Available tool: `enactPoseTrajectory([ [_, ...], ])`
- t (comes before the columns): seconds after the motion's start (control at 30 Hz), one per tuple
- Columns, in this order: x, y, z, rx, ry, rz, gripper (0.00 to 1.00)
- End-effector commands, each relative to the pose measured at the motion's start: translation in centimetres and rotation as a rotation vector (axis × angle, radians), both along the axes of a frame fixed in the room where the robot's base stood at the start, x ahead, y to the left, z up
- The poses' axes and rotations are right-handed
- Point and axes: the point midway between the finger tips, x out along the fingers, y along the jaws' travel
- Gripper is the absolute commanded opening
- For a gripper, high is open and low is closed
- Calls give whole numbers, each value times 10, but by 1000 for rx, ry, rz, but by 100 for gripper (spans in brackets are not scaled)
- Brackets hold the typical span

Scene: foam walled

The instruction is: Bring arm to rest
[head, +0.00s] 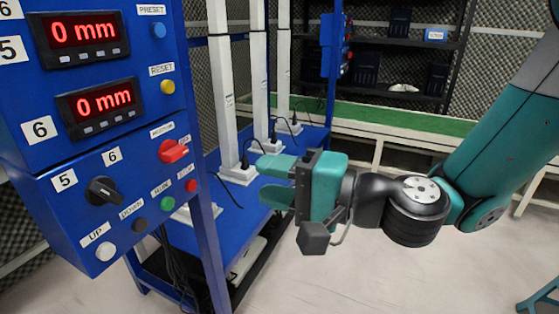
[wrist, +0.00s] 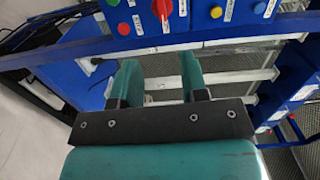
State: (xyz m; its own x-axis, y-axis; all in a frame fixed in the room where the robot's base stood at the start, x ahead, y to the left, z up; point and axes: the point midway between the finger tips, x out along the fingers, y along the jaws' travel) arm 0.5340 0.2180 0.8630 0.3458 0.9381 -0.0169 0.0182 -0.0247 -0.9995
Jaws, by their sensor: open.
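My gripper (head: 276,180) is teal and black and stands out in the middle of the head view, pointing left toward the blue machine. Its two fingers are apart, with nothing between them. In the wrist view my gripper (wrist: 160,82) also shows both teal fingers spread and empty. My arm reaches in from the right of the head view, bent at a black joint. In the head view the fingers appear in front of the blue machine bed, apart from the control panel (head: 135,200).
The blue panel carries two red "0 mm" displays (head: 84,32), a black knob (head: 102,190), a red switch (head: 173,151) and several buttons. White columns (head: 222,90) stand on the blue bed (head: 217,232). A green-topped bench (head: 400,120) and dark shelves (head: 395,50) are behind. Floor (head: 390,275) below the arm is clear.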

Motion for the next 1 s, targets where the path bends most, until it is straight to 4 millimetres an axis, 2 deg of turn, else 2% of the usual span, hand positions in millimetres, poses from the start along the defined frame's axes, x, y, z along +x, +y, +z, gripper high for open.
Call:
enactPoseTrajectory([
  [0.13,-38,-1,6,-188,-177,185,40],
  [0.23,-70,-19,-5,-427,-315,351,40],
  [0.3,-86,-40,-15,-598,-374,444,40],
  [0.43,-105,-85,-28,-862,-408,557,40],
  [0.7,-136,-176,-30,-1260,-309,657,40],
  [0.73,-135,-174,-14,-1253,-309,662,40],
  [1.0,-134,-173,56,-1246,-307,664,40],
])
